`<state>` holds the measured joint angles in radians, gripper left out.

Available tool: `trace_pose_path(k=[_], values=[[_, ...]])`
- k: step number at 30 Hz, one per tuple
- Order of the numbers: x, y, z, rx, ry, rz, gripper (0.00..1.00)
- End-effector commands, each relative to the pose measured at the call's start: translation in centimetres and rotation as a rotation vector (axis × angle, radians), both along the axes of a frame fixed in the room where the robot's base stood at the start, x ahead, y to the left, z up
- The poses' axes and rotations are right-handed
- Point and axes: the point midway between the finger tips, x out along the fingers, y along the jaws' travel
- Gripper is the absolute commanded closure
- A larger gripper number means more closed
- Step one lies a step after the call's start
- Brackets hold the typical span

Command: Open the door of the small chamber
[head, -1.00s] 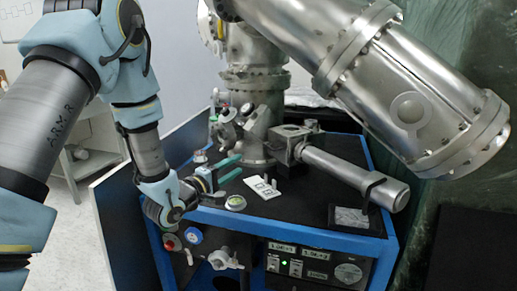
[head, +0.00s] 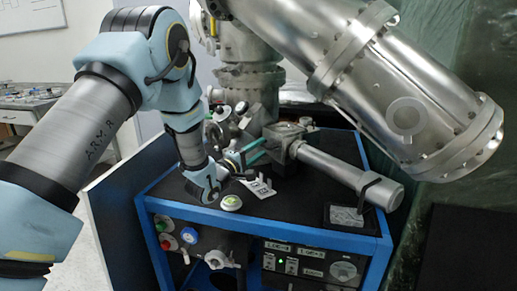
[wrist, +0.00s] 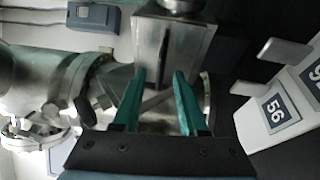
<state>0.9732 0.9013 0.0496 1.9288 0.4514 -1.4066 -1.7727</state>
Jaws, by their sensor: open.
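The small chamber (head: 283,141) is a metal block on the black bench top, with a long metal tube running off to its right. Its metal block also shows in the wrist view (wrist: 172,38), with a dark upright bar on its face. My gripper (head: 265,149) has green fingers and is close at the left side of the chamber. The door's edges are not clear.
White numbered tags (head: 261,187) stand on the bench close to my gripper, and also show in the wrist view (wrist: 272,112). A large steel cylinder (head: 400,90) hangs above right. A small round green-faced item (head: 231,202) lies nearer the front edge.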

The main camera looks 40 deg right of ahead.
Motion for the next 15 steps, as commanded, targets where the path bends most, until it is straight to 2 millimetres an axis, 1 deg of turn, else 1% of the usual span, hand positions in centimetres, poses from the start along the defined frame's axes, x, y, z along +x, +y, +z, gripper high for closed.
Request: trace_pose_path(k=[7,15], values=[[0.04,-0.05,-0.02,0.000,0.000,0.001,0.58],[0.03,-0.02,0.00,0.000,0.000,0.001,0.88]])
